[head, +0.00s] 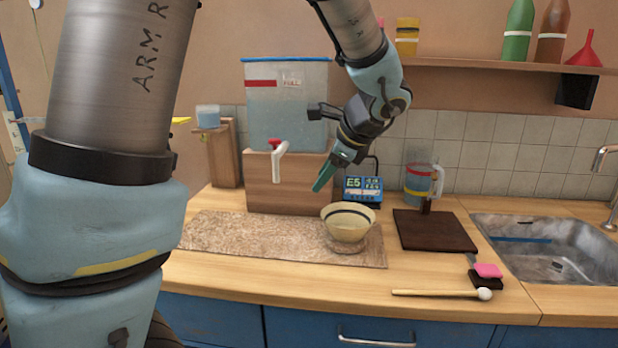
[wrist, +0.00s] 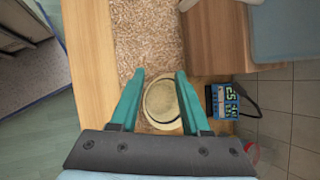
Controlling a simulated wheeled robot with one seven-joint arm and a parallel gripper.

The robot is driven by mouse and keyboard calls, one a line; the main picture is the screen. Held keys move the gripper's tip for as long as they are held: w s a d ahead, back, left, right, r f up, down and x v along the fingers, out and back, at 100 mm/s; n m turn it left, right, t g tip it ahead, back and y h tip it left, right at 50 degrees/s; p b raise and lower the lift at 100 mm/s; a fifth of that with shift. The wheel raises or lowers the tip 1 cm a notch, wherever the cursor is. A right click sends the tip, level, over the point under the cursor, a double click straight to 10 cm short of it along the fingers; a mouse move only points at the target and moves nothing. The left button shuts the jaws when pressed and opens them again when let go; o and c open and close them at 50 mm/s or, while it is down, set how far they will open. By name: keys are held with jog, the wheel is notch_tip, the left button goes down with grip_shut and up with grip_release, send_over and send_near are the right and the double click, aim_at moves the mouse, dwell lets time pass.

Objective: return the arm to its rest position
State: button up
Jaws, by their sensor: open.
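My gripper (head: 325,178) hangs in the air above the counter, at the end of my bent arm. In the wrist view its two teal fingers (wrist: 160,90) are apart with nothing held between them. Below it a cream bowl with a dark band (head: 348,222) stands upright on a small round base on the speckled mat (head: 225,235). The bowl (wrist: 161,101) shows between the fingers in the wrist view, lower down and apart from them.
A water tank (head: 285,100) with a red-handled tap (head: 278,155) stands on a wooden block behind the mat. A blue display (head: 362,188), measuring jug (head: 420,183), dark board (head: 433,232), mallet (head: 440,293) and sink (head: 550,250) lie rightward. A shelf (head: 480,66) with bottles hangs above.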

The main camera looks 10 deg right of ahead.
jog(key=shift+w+a+r, duration=0.15)
jog(key=shift+a, duration=0.1)
jog(key=s+a+f+n+g+h, duration=0.1)
jog(key=s+a+f+n, duration=0.1)
jog(key=a+n, duration=0.5)
jog(key=s+a+f+n+g+h, duration=0.1)
jog(key=s+a+f+n+g, duration=0.1)
jog(key=a+f+n, duration=0.3)
jog(key=s+a+f+n+g+h, duration=0.1)
jog(key=s+a+f+n, duration=0.3)
jog(key=a+n, duration=0.6)
jog(key=shift+s+a+g, duration=0.25)
jog(key=shift+a+g, duration=0.35)
jog(key=shift+a, duration=0.55)
